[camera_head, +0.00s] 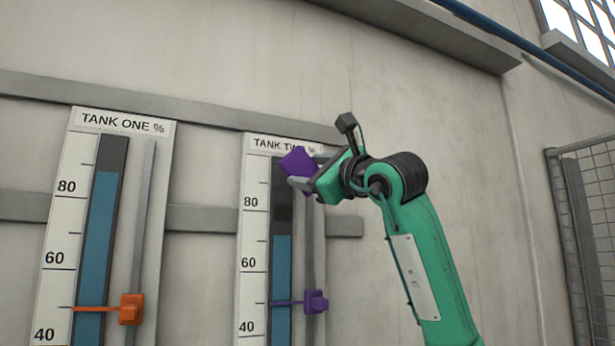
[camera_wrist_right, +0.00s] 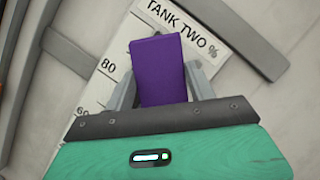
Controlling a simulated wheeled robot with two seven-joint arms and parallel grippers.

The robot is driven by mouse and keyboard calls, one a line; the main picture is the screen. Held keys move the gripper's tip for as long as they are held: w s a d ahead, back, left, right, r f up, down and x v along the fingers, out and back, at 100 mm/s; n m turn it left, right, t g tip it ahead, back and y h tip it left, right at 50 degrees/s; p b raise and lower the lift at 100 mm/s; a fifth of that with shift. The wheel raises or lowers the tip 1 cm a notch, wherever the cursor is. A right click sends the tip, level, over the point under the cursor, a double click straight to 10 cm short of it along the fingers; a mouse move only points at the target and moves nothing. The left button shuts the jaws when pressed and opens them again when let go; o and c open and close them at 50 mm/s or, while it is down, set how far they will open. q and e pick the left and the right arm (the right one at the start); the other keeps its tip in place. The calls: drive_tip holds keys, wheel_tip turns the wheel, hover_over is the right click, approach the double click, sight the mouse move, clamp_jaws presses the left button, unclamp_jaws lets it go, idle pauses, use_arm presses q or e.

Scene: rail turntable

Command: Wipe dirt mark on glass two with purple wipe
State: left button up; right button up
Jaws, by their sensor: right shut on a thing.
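My right gripper (camera_head: 306,176) is shut on the purple wipe (camera_head: 298,163), a flat purple block. It holds the wipe at the upper part of the tank two gauge glass (camera_head: 282,205), just below the label. I cannot tell whether the wipe touches the glass. My left gripper is not in view.
The tank one gauge (camera_head: 104,205) with an orange pointer (camera_head: 130,309) is at the left. A purple pointer (camera_head: 314,302) sits on the tank two rail lower down. Grey wall rails run behind both boards. A mesh fence (camera_head: 590,220) stands at the right.

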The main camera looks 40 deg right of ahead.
idle(0.3)
drive_tip(key=shift+s+a+b, duration=0.15)
drive_tip(key=shift+s+a, duration=0.05)
drive_tip(key=shift+s, duration=0.55)
drive_tip(key=shift+s+a+b, duration=0.15)
drive_tip(key=shift+s, duration=0.6)
drive_tip(key=shift+w, duration=0.1)
